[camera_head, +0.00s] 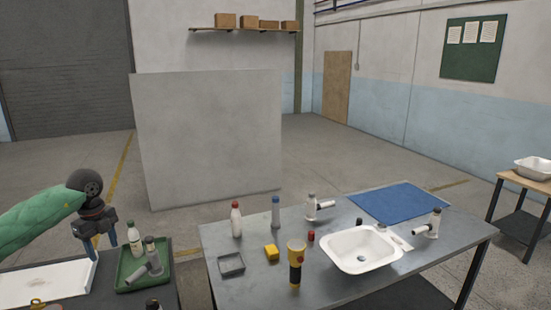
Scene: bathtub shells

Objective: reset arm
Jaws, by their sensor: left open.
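My left gripper (104,251) reaches in from the left on a green-sleeved arm. It points down with its fingers apart and nothing between them. It is above or beside the left edge of a green tray (127,285); the exact height is hard to tell. A white bottle with a green cap (134,239) and a grey pipe-like fitting (152,265) are in the tray, to the right of the fingers. A white bathtub shell (345,252) sits on the grey table (225,240) at right. My right gripper is not in view.
A white panel (45,283) lies left of the tray. A floor gap separates the two tables.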

